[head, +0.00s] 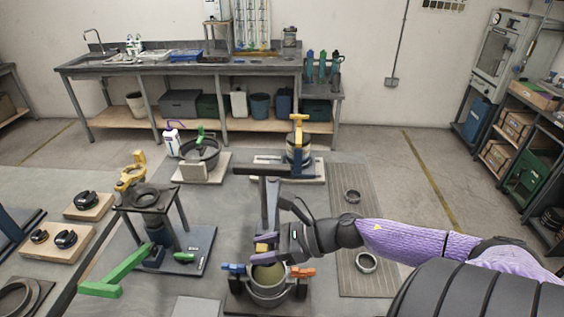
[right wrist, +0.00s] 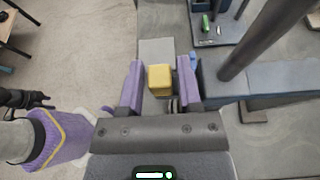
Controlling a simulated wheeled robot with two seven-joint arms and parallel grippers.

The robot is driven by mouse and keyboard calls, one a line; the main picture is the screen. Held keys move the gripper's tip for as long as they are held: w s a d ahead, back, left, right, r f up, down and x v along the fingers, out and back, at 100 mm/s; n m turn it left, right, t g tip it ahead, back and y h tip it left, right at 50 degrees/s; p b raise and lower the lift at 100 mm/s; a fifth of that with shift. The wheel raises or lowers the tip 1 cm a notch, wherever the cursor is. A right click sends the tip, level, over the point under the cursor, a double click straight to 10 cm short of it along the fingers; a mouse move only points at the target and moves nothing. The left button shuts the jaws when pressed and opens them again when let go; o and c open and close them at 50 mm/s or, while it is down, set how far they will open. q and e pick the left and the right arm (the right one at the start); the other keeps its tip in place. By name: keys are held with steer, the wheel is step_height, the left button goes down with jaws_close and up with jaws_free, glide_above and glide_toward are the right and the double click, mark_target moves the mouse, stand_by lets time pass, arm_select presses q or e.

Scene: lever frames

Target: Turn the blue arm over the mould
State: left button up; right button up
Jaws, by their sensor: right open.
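The blue-grey arm (head: 273,208) runs from a dark post and crossbar in the middle of the head view towards me. It also shows as a bar in the right wrist view (right wrist: 275,78). A yellow block (right wrist: 160,78) sits at its near end. The mould (head: 268,290), a round grey pot with an olive inside, stands just below that end, with blue and orange handles at its sides. My right gripper (right wrist: 160,90) is open, its purple fingers on either side of the yellow block; contact cannot be told.
A green lever (head: 117,272) sticks out from a dark stand (head: 150,200) at left. A stand with a yellow-topped cylinder (head: 298,140) is behind the post. Metal rings lie on the grey mat (head: 360,225) at right. A workbench (head: 190,66) lines the back wall.

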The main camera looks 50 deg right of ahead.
steer(key=p+v, duration=0.1)
steer(key=v, duration=0.7)
steer(key=shift+s+d, duration=0.1)
steer(key=shift+d, duration=0.05)
